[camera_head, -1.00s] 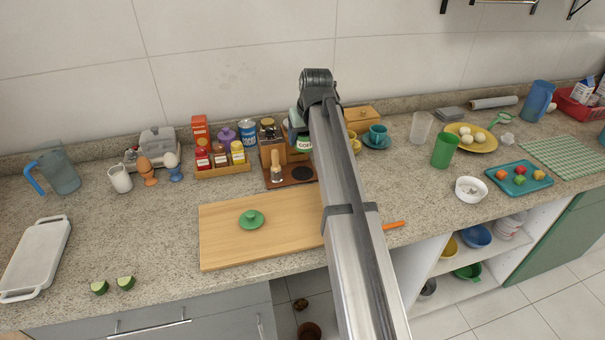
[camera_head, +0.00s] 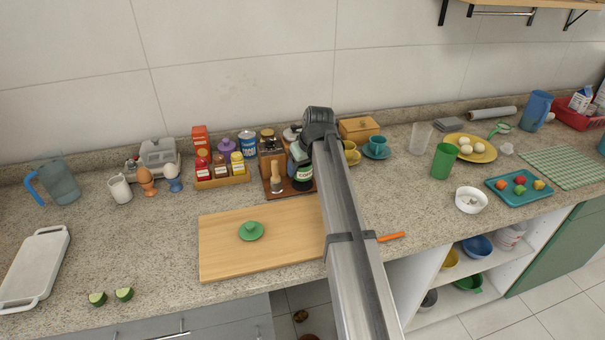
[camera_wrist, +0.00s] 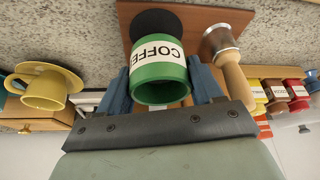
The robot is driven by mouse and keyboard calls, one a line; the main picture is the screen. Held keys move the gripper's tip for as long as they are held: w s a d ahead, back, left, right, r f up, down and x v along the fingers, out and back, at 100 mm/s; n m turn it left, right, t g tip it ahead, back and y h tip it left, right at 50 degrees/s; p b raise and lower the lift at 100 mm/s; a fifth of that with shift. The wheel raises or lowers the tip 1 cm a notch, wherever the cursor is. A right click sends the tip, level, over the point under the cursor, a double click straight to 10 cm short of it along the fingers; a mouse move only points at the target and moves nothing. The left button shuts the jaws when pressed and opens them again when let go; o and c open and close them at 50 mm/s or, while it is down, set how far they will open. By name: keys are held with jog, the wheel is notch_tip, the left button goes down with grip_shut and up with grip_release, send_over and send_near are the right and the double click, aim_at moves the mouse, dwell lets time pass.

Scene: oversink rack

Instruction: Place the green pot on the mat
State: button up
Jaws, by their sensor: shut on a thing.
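The green pot (camera_wrist: 160,72) with a white COFFEE label is held between the two blue fingers of my gripper (camera_wrist: 163,90) in the wrist view. Its open rim faces the camera. In the head view the pot (camera_head: 303,180) is partly hidden by my arm and sits over the brown mat (camera_head: 275,191). In the wrist view the mat (camera_wrist: 195,22) has a black disc (camera_wrist: 152,20), and the pot's base overlaps this disc. I cannot tell whether the base touches it. The green lid (camera_head: 251,231) lies apart on the cutting board.
A wooden-handled tamper (camera_wrist: 232,75) stands close beside the pot on the mat. A spice rack (camera_head: 222,180) is to the left and a yellow cup (camera_wrist: 42,92) near the other side. A wooden board (camera_head: 285,245) lies in front. A green checked cloth (camera_head: 565,160) is far right.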

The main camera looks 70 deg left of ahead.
aim_at(303, 173)
jog(key=shift+f, duration=1.4)
jog(key=shift+f, duration=0.2)
jog(key=o, duration=1.2)
jog(key=shift+r, duration=0.1)
jog(key=v, duration=1.2)
jog(key=shift+r, duration=0.1)
